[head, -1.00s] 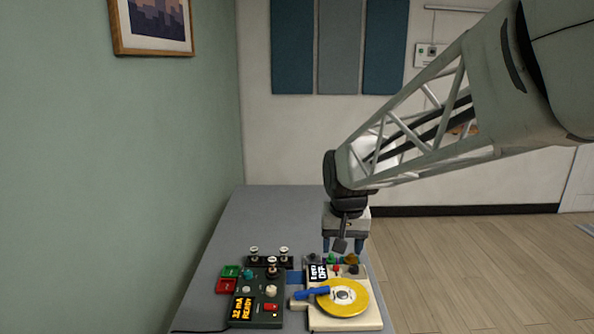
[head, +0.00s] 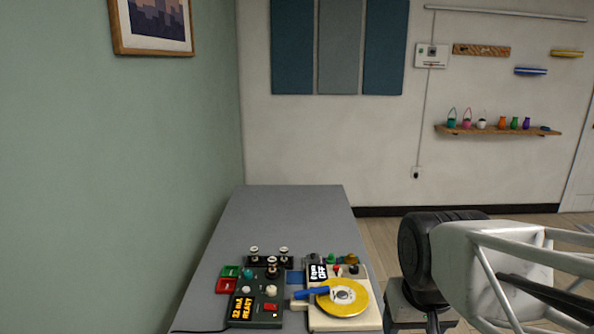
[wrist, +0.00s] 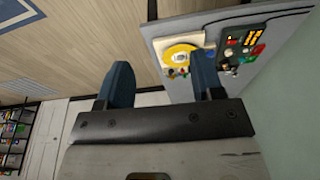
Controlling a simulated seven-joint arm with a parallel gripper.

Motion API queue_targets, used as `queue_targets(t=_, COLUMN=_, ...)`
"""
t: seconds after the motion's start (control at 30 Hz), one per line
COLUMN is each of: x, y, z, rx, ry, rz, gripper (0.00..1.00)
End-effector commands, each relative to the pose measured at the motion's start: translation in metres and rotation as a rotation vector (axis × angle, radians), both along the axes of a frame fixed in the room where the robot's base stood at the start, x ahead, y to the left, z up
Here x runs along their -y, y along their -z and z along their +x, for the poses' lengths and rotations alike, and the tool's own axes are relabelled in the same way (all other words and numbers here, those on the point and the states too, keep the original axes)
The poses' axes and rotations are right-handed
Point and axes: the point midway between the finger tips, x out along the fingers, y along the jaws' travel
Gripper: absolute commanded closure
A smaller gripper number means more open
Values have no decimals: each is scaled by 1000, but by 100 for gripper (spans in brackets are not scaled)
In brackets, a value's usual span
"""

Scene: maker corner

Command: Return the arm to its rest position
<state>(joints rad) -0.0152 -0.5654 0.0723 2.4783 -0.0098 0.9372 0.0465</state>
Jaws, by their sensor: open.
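My gripper (wrist: 163,76) shows in the wrist view with its two blue fingers spread apart and nothing between them. In the head view my arm is at the lower right, off the right side of the grey table (head: 285,208). The gripper's fingers are out of sight below that picture. The wrist view shows the table's devices beyond the fingers, apart from them.
A dark control box (head: 257,298) with a lit display stands on the table. Beside it is a pale device (head: 315,325) with a yellow disc (head: 350,304) and a display reading OFF. A wall shelf (head: 497,130) holds small colourful pots. The table's far part is clear.

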Motion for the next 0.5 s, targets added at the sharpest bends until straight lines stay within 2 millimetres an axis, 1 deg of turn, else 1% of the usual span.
queue_targets(t=0.03, x=2, y=2, z=-9, rx=5, ry=0, rz=-1, gripper=39)
queue_targets(t=0.1, x=4, y=5, z=-19, rx=8, ry=-1, rz=-4, gripper=39)
queue_targets(t=0.2, x=6, y=8, z=-29, rx=12, ry=-4, rz=-5, gripper=39)
queue_targets(t=0.33, x=8, y=11, z=-35, rx=12, ry=-5, rz=-6, gripper=39)
queue_targets(t=0.5, x=8, y=11, z=-36, rx=13, ry=-6, rz=-8, gripper=39)
